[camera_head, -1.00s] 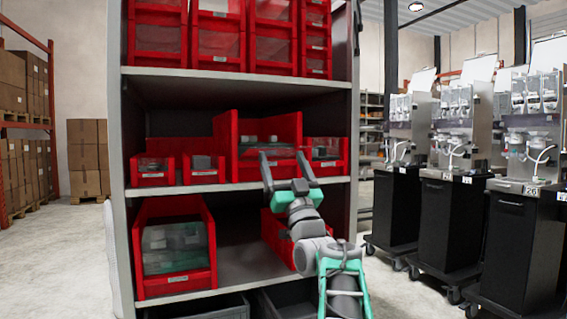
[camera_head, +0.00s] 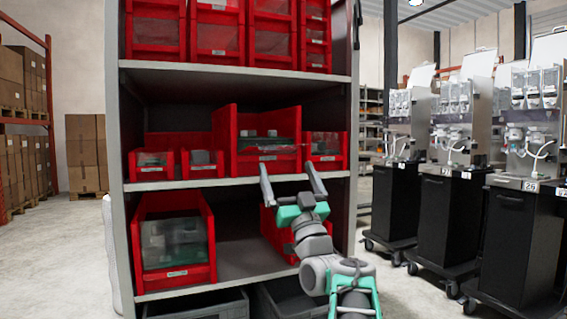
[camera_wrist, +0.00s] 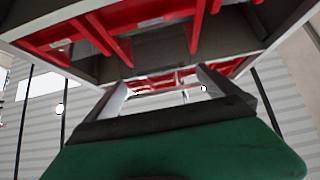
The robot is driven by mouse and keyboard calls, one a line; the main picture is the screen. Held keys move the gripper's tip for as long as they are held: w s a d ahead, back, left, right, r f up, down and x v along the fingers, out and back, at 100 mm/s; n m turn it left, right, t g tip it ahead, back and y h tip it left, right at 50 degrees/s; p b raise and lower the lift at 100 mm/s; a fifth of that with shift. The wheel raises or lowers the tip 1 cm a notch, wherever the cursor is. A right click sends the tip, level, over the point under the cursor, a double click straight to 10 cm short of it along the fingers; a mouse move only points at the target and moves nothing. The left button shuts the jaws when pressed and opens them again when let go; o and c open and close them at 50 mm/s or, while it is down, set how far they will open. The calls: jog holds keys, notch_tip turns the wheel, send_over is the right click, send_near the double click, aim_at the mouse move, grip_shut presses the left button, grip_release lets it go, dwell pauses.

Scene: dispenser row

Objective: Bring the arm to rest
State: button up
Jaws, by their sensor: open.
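My gripper (camera_head: 289,181) is in front of the shelf unit (camera_head: 240,77), close to the edge of its middle shelf in the head view. Its two grey fingers point up and stand wide apart with nothing between them. The green and grey arm comes up from the bottom right of the picture. In the wrist view, my gripper (camera_wrist: 160,82) shows its two fingers apart, with the underside of red bins and shelf boards above and beyond. I cannot tell from these views whether a finger touches the shelf edge.
Red bins (camera_head: 264,168) with items stand on the middle shelf. A lower red bin (camera_head: 174,277) is left of my arm. Dark crates (camera_head: 200,306) sit at the bottom. Dispenser carts (camera_head: 447,215) stand at right. Open floor (camera_head: 70,262) lies at left.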

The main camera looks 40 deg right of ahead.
jog(key=shift+v, duration=1.55)
